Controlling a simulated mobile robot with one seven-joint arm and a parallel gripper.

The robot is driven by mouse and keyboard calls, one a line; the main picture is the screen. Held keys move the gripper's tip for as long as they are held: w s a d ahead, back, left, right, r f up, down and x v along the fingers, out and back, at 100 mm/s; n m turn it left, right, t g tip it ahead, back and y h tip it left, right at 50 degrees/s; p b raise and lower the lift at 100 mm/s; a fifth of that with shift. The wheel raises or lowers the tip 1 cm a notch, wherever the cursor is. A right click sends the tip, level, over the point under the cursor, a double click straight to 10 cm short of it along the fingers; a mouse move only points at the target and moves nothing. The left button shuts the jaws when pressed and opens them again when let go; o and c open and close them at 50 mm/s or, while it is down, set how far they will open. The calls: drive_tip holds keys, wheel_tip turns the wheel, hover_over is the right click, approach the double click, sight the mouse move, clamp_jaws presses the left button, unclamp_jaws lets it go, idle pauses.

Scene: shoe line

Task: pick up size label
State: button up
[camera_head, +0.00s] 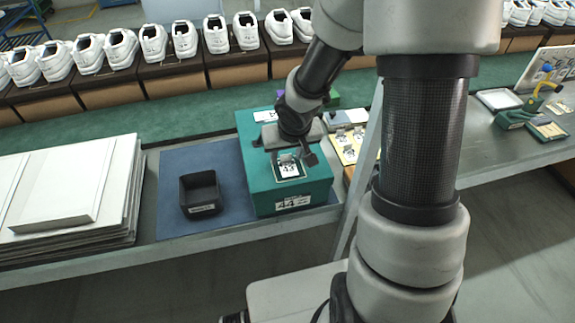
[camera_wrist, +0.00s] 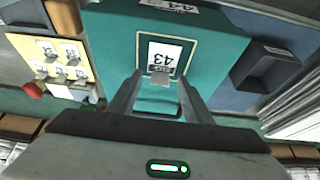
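A white size label (camera_wrist: 165,57) marked 43 lies inside a pale outlined frame on top of the teal shoe box (camera_wrist: 215,35). A small tab stands at the label's edge. My gripper (camera_wrist: 160,82) is open over the box, with its fingers apart on either side of the tab. In the head view the label (camera_head: 288,168) shows just below my gripper (camera_head: 286,157), on the lid of the teal box (camera_head: 259,185). The box's front face bears another label (camera_head: 293,202) that reads 44. I cannot tell whether the fingers touch the tab.
A yellow board (camera_head: 349,157) with several tabbed labels stands right of the box. A black open bin (camera_head: 200,191) sits on the blue mat (camera_head: 172,165) to the left. A stack of white boards (camera_head: 62,200) lies farther left. White shoes (camera_head: 120,47) line the back.

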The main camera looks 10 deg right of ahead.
sight(287, 164)
drive_tip(key=c, duration=1.1)
drive_tip(key=shift+o, duration=0.2)
drive_tip(key=shift+r, duration=0.1)
wheel_tip(287, 164, up, 10)
drive_tip(key=p, duration=0.5)
drive_tip(key=shift+p, duration=0.4)
